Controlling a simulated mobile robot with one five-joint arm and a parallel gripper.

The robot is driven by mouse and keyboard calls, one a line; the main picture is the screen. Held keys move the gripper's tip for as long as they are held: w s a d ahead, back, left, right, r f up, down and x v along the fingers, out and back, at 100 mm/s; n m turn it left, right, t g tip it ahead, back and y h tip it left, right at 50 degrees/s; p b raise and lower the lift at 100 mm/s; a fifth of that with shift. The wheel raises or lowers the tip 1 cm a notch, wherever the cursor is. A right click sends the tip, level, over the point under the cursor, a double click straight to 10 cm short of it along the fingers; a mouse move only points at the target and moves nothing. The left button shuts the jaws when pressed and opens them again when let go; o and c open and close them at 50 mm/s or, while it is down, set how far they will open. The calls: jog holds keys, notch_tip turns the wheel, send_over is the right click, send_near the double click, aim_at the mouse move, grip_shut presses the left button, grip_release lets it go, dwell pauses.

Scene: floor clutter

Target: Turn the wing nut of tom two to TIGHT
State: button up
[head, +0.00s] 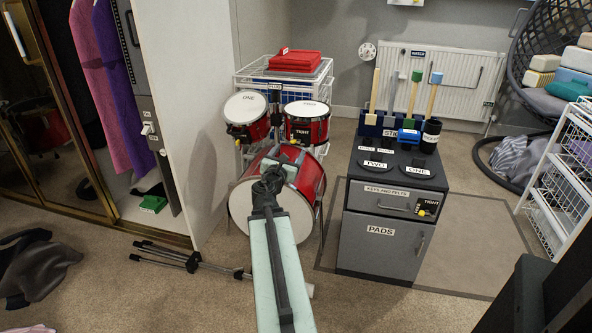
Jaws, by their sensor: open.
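Tom two (306,108) is the right one of two small red drums with white heads at the back. Its head lettering is too small to read surely. A dark block with a TIGHT label (304,126) is on its front, with a small yellowish part that looks like the wing nut (296,134). Which way the nut points cannot be told. Tom one (247,108), marked ONE, is to its left. My gripper (284,158) is open, in front of the big red bass drum (310,182), below and left of that nut in the picture. My arm hides part of the drum.
A grey cabinet (376,246) with pads on top and a yellow knob by another TIGHT label stands to the right. A white wire rack (240,82) is behind the toms. A black folded stand (190,260) lies on the carpet at left. Open carpet lies in front.

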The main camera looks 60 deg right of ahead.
aim_at(297, 143)
jog(key=shift+n, duration=0.4)
jog(key=x, duration=0.8)
jog(key=shift+s+d+f, duration=0.2)
jog(key=shift+s+d, duration=0.05)
jog(key=shift+d, duration=0.05)
jog(key=c, duration=1.4)
